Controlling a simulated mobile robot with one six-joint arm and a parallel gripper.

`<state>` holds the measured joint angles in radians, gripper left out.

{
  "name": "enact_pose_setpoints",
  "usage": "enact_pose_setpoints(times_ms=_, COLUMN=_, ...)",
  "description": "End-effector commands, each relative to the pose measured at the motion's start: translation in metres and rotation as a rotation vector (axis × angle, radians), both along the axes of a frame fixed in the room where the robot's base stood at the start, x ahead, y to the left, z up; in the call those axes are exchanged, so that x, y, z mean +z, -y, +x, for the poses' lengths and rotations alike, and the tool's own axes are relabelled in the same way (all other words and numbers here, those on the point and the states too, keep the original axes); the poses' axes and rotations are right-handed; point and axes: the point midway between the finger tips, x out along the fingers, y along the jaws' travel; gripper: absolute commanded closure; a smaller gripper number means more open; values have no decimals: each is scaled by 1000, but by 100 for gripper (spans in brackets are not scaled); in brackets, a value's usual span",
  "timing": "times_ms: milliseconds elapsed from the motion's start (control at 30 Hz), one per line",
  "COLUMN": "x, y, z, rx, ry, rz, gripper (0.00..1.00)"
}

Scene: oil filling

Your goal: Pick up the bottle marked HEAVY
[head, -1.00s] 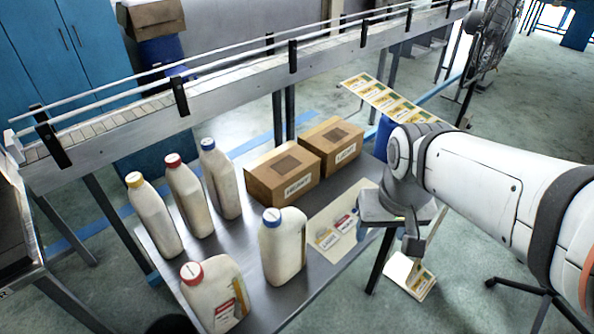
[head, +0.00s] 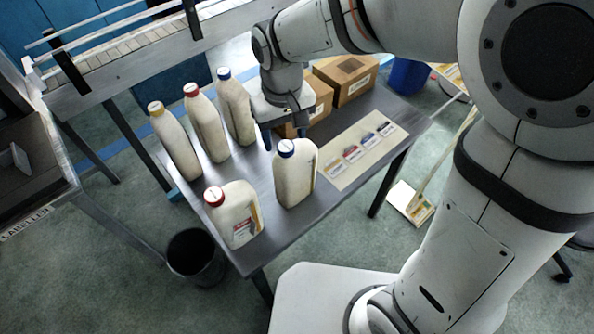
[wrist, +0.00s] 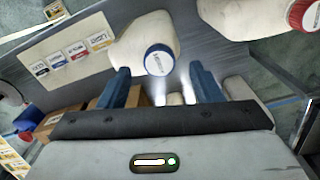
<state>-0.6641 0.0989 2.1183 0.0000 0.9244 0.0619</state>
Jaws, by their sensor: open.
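A squat cream jug with a blue cap (head: 294,178) stands upright near the table's middle front. In the wrist view the jug (wrist: 150,25) shows, its cap between my finger lines. My gripper (head: 285,135) is open and empty, just behind and above that cap in the head view; in the wrist view the fingers (wrist: 160,72) are spread wide. A red-capped jug (head: 240,222) stands front left. Tall bottles with yellow (head: 178,146), red (head: 207,130) and blue (head: 238,110) caps stand at the back left. I cannot read HEAVY on any bottle; the cap lettering is too small.
The grey table (head: 240,178) carries two cardboard boxes (head: 350,80), partly behind my gripper, and a mat with several labels (head: 362,152) at the right. A conveyor (head: 120,55) runs behind. A black bin (head: 195,257) stands on the floor at the left front.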

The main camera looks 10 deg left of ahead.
Motion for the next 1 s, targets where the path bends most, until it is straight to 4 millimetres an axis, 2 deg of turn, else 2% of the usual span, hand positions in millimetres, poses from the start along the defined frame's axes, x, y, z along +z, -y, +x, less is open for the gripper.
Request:
enact_pose_setpoints(times_ms=100, x=-17, y=1, z=-1, rx=0, ry=-3, rz=-2, gripper=41)
enact_pose_setpoints(times_ms=200, x=-25, y=1, z=-1, rx=0, ry=-2, rz=-1, gripper=41)
enact_pose_setpoints(times_ms=467, x=-28, y=0, z=-1, rx=1, ry=0, rz=0, gripper=42)
enact_pose_setpoints(times_ms=1000, x=-27, y=0, z=-1, rx=2, ry=0, rz=0, gripper=86)
